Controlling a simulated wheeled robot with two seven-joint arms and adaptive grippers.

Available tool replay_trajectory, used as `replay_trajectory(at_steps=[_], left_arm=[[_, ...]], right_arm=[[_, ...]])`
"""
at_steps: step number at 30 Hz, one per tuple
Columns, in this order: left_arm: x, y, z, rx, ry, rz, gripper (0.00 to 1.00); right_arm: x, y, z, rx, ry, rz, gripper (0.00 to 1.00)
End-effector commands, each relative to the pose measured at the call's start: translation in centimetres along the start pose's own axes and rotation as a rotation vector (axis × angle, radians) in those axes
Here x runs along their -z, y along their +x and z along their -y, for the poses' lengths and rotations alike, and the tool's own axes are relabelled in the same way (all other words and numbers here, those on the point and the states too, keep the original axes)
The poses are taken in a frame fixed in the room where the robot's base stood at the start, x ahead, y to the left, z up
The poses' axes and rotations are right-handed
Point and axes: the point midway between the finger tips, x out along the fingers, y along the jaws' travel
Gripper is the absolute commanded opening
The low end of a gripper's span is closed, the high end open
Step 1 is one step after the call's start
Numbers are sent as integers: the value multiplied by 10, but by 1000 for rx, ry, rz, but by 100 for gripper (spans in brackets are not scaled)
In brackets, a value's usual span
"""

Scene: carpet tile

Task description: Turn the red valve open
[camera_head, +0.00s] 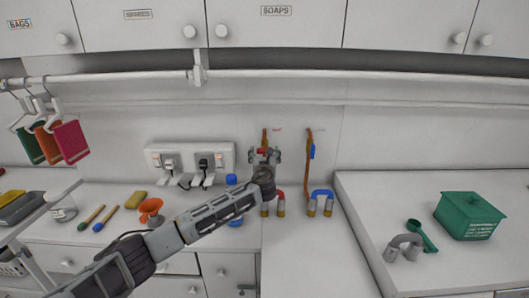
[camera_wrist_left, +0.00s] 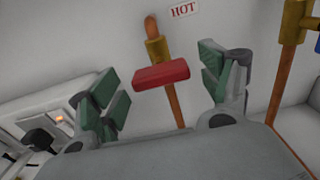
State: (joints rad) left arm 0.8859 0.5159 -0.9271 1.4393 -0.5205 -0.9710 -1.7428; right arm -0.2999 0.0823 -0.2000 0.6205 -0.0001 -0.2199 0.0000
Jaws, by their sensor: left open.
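The red valve (camera_wrist_left: 161,75) is a red bar handle on a brass fitting of a copper pipe, below a "HOT" label on the wall. The handle lies roughly crosswise to its pipe. In the head view the red valve (camera_head: 263,151) is partly hidden by my left gripper. My left gripper (camera_head: 265,156) is open at the wall. In the left wrist view its green-padded fingers (camera_wrist_left: 164,88) stand on either side of the handle, with a gap at each side. My right gripper is not in view.
A second pipe with a blue valve (camera_head: 312,151) stands just to the right. Power sockets with plugs (camera_head: 190,160) are on the wall to the left. Red and blue bent pipes (camera_head: 321,194) rise from the counter below. A green box (camera_head: 469,215) stands at the right.

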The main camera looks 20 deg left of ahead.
Motion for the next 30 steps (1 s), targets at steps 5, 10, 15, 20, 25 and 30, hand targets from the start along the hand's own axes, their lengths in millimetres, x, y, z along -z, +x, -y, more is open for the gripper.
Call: replay_trajectory(at_steps=[5, 10, 15, 20, 25, 30], left_arm=[[0, 12, 0, -1, 1, 0, 79], [0, 17, 0, 1, 0, 0, 79], [0, 19, 0, 1, 0, 0, 79], [0, 19, 0, 1, 0, 0, 79], [0, 19, 0, 0, 0, 0, 63], [0, 19, 0, 0, 0, 0, 41]], right_arm=[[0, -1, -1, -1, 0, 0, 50], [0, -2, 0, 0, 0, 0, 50], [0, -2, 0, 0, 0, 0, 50], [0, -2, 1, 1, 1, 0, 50], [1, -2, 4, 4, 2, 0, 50], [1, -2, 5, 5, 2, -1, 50]])
